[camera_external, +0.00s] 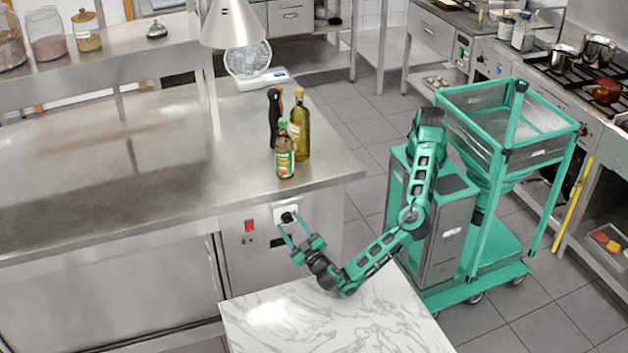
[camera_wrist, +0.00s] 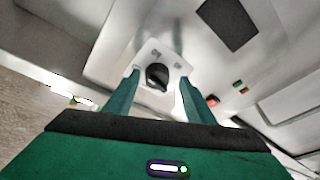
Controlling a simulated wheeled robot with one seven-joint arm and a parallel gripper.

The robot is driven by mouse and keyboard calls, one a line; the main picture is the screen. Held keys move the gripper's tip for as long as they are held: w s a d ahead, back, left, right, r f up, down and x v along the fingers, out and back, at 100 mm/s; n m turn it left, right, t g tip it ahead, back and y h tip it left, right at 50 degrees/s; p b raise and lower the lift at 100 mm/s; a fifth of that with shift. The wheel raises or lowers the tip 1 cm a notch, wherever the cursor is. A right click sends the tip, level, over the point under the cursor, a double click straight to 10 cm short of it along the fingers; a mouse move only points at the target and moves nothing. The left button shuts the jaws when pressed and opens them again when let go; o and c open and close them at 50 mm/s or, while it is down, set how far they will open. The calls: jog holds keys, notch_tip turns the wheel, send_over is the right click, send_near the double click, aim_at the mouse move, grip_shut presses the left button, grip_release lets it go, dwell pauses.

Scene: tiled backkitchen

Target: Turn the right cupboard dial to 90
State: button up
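The right cupboard dial (camera_external: 287,217) is a round black knob on a white plate on the front of the steel cupboard. In the wrist view the dial (camera_wrist: 157,76) sits straight ahead, in the gap between my fingers. My gripper (camera_external: 289,222) is open, with its two green fingers reaching toward the plate on either side of the knob; it also shows in the wrist view (camera_wrist: 160,82). I see a gap between each finger and the knob. The dial's pointer and any markings are too small to read.
A marble-topped table (camera_external: 330,325) lies below my arm.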

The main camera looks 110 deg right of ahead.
jog(key=v, duration=1.1)
jog(key=shift+f, duration=0.25)
